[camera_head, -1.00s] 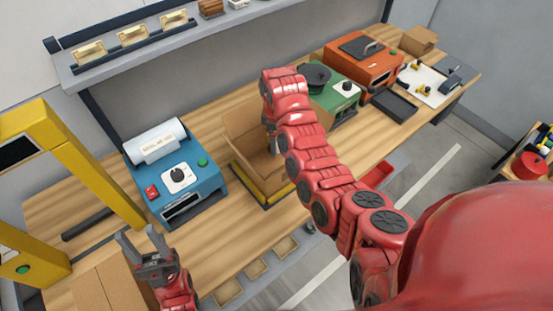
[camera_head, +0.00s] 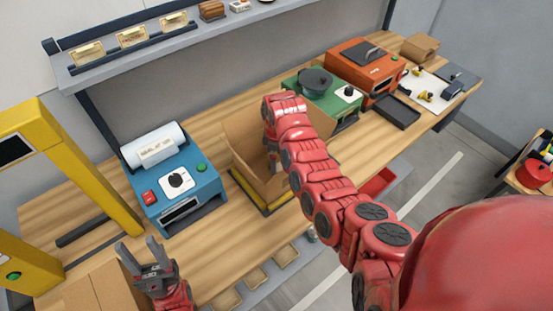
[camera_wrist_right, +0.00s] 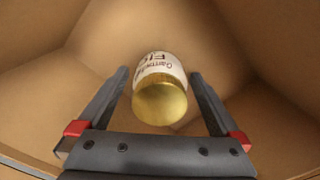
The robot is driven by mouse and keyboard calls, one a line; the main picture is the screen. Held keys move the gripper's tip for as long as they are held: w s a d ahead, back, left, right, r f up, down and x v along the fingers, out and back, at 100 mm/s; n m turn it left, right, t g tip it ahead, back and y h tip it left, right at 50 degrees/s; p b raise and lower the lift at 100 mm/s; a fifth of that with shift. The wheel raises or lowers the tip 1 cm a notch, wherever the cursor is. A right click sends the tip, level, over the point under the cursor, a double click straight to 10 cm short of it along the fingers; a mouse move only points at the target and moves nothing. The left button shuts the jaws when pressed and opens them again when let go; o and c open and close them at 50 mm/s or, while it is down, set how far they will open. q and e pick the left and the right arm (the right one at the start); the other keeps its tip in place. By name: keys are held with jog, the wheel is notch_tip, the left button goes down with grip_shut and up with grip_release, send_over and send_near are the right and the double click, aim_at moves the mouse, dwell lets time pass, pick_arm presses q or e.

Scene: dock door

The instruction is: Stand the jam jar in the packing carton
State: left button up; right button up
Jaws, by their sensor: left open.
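The jam jar (camera_wrist_right: 160,92), with a gold lid and a white label, is inside the open packing carton (camera_head: 244,158) in the right wrist view. Its lid faces the camera; I cannot tell if its base rests on the carton floor. The fingers of my right gripper (camera_wrist_right: 160,75) are spread on both sides of the jar, with a narrow gap showing on each side. In the head view, my right arm reaches down into the carton and hides the jar. My left gripper (camera_head: 138,246) is open and empty at the lower left, away from the carton.
A blue sealing machine (camera_head: 178,187) stands left of the carton, a green machine (camera_head: 335,110) right of it. An orange machine (camera_head: 365,70) and black tray (camera_head: 396,112) are farther right. A yellow frame (camera_head: 85,165) stands at left. The bench front before the blue machine is clear.

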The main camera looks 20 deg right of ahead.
jog(key=shift+r, duration=0.1)
notch_tip(320, 180, up, 3)
jog(key=shift+w+f+b, duration=0.1)
jog(key=shift+f+b, duration=0.1)
jog(key=shift+b, duration=0.4)
notch_tip(320, 180, up, 10)
jog(key=shift+f+p, duration=0.25)
jog(key=shift+p, duration=0.4)
jog(key=shift+r, duration=0.1)
